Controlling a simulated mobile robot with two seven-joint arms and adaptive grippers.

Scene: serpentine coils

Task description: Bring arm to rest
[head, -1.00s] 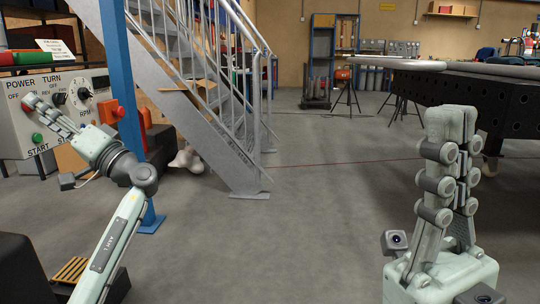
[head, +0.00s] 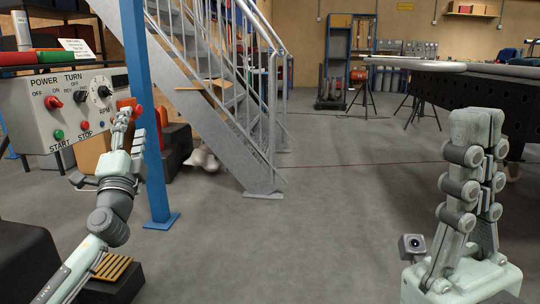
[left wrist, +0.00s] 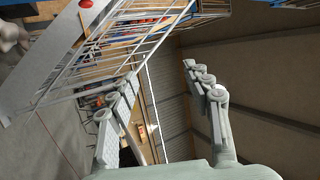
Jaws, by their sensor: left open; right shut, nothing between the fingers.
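My left arm comes in from the left in the head view. Its gripper (head: 124,128) is raised beside the lower right of the grey control panel (head: 70,108), in front of the blue post. In the left wrist view the fingers of my left gripper (left wrist: 165,85) are spread apart with nothing between them. My right gripper (head: 478,130) stands upright at the right of the head view, fingers together and empty. Whether the left fingertips touch the panel or the red mushroom button (head: 137,112) cannot be told.
A blue post (head: 144,140) stands close to my left gripper. A metal staircase (head: 225,110) rises behind it. A dark perforated table (head: 440,95) is at the right behind my right gripper. The grey floor (head: 310,220) between my arms is clear.

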